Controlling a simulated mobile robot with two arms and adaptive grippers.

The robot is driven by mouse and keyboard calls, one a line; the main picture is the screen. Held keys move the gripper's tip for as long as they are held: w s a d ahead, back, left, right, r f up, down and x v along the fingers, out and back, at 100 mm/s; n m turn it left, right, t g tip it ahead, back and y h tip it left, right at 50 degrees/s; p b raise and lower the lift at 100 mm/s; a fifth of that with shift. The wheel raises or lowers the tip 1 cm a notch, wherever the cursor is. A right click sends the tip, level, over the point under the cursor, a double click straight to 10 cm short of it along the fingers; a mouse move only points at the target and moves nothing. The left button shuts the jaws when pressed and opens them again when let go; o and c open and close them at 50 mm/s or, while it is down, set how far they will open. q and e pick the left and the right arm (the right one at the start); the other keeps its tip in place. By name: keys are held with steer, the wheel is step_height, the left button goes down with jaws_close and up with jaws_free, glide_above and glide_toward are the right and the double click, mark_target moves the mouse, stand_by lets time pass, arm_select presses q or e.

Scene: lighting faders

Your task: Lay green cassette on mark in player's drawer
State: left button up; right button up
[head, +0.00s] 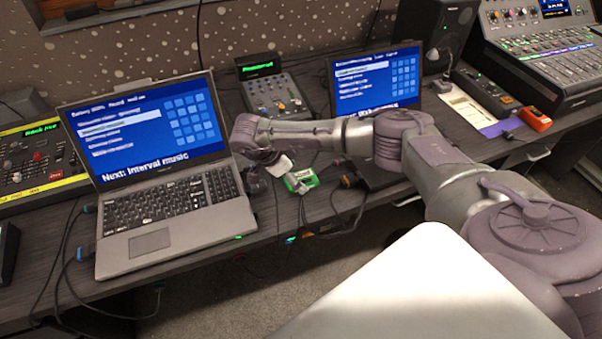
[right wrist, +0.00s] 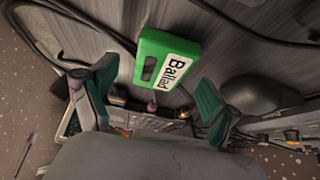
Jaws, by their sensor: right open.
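The green cassette (head: 303,178) lies on the dark desk, right of the open laptop. In the right wrist view the cassette (right wrist: 149,62) shows a white label reading "Ballad". My right gripper (head: 280,168) is just left of it in the head view, pointing down, and partly hides it. In the right wrist view the right gripper (right wrist: 155,100) is open, with its two green-padded fingers apart and nothing between them; the cassette lies just beyond the fingertips. I cannot make out the player's drawer or its mark. My left gripper is not in view.
A laptop (head: 168,212) stands left of the cassette, a second laptop (head: 377,80) behind my right arm. A small mixer (head: 275,94) is at the back. Black cables (head: 335,212) lie around the cassette and hang over the front edge. An orange device (head: 535,119) sits far right.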

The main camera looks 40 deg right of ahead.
steer(key=shift+s+d+f, duration=0.1)
steer(key=shift+d+f, duration=0.15)
steer(key=shift+f, duration=0.2)
steer(key=c, duration=1.4)
steer(key=shift+o, duration=0.2)
steer(key=shift+r, duration=0.1)
